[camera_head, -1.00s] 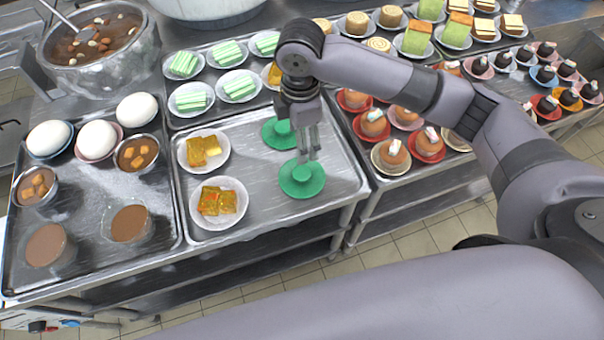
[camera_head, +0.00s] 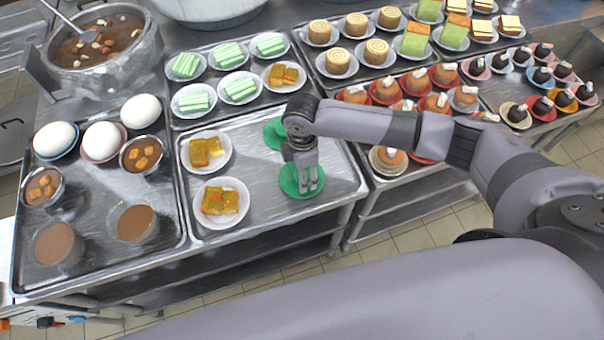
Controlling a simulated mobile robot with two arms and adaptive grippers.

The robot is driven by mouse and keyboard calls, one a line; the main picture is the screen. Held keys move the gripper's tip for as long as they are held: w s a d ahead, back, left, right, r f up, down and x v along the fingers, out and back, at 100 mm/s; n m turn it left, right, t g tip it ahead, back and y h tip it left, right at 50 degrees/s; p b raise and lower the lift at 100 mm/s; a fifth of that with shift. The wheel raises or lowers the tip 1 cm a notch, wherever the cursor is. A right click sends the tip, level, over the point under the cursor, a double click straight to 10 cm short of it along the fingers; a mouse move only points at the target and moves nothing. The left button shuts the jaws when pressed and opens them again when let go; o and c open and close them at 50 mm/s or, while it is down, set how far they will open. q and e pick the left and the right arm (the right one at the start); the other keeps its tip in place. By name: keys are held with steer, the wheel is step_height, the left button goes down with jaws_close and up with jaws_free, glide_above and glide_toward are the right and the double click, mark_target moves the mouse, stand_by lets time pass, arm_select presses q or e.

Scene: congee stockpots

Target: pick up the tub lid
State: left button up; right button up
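Two round green lids lie on the metal tray in the middle. The nearer green lid (camera_head: 288,190) has my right gripper (camera_head: 308,186) directly above it, pointing down. The fingertips are at its central knob, which they mostly hide. I cannot tell whether the fingers are closed on the knob. The lid looks flat on the tray. The farther green lid (camera_head: 271,134) is partly hidden behind my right gripper and wrist. My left gripper is not in view.
Two plates of yellow cake (camera_head: 222,202) stand left of the lids on the same tray (camera_head: 262,217). Plates of green-striped sweets (camera_head: 239,88) are behind. Round brown cakes (camera_head: 386,88) crowd the tray to the right, under my forearm. Bowls and white buns (camera_head: 54,139) fill the left tray.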

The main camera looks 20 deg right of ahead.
steer(key=shift+c, duration=0.4)
steer(key=c, duration=0.8)
steer(key=shift+r, duration=0.15)
steer(key=shift+c, duration=0.2)
